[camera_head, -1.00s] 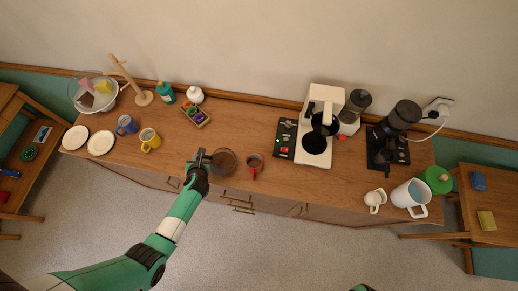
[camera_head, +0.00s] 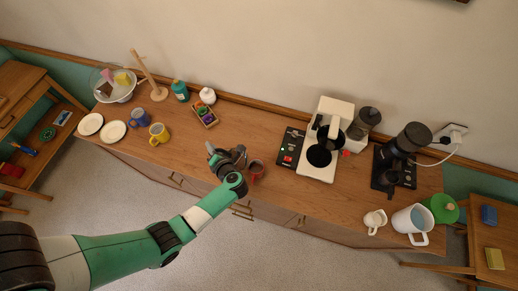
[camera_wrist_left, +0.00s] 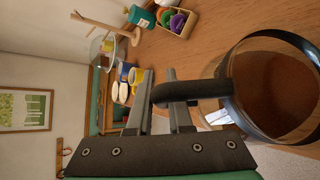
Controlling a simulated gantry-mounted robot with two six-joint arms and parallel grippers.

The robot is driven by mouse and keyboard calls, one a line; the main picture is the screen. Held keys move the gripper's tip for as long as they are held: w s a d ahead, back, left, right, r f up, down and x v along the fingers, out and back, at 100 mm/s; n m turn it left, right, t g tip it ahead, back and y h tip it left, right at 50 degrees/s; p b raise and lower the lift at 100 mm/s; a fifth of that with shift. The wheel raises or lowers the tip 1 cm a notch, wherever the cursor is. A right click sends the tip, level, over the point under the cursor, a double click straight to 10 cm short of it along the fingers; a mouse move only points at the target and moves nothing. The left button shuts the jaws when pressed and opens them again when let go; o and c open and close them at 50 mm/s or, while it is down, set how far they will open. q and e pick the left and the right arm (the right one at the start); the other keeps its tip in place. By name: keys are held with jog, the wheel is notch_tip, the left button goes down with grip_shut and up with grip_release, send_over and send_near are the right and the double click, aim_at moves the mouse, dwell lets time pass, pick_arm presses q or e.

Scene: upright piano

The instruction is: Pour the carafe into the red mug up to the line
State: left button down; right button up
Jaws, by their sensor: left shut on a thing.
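My left gripper (camera_head: 226,164) is shut on the handle of the glass carafe (camera_head: 238,154), close to the left of the red mug (camera_head: 257,168) on the wooden counter. In the left wrist view the carafe (camera_wrist_left: 285,92) shows brown liquid inside, and its black handle (camera_wrist_left: 185,92) lies between the fingers (camera_wrist_left: 160,95). The carafe appears tilted in the head view, but I cannot tell how far. The mug's inside looks dark; its line and fill level are too small to see. My right gripper is out of view.
The coffee machine (camera_head: 327,140) stands right of the mug, with a grinder (camera_head: 403,143) beyond. A white jug (camera_head: 410,219) is at the right end. Blue (camera_head: 139,117) and yellow (camera_head: 159,134) mugs stand left. A small box (camera_head: 206,116) sits behind the carafe.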

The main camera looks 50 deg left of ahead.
pick_arm(q)
jog(key=shift+w+d+r, duration=0.15)
jog(key=shift+w+r, duration=0.05)
jog(key=shift+r, duration=0.25)
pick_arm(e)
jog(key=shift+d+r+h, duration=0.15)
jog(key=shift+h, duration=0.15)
pick_arm(q)
jog(key=shift+w+d+r+m+g+y, duration=0.15)
jog(key=shift+w+d+r+m+y, duration=0.1)
jog(key=shift+r+y, duration=0.1)
jog(key=shift+w+d+r+m+g+y, duration=0.15)
jog(key=shift+r+m+y, duration=0.1)
jog(key=shift+r, duration=0.1)
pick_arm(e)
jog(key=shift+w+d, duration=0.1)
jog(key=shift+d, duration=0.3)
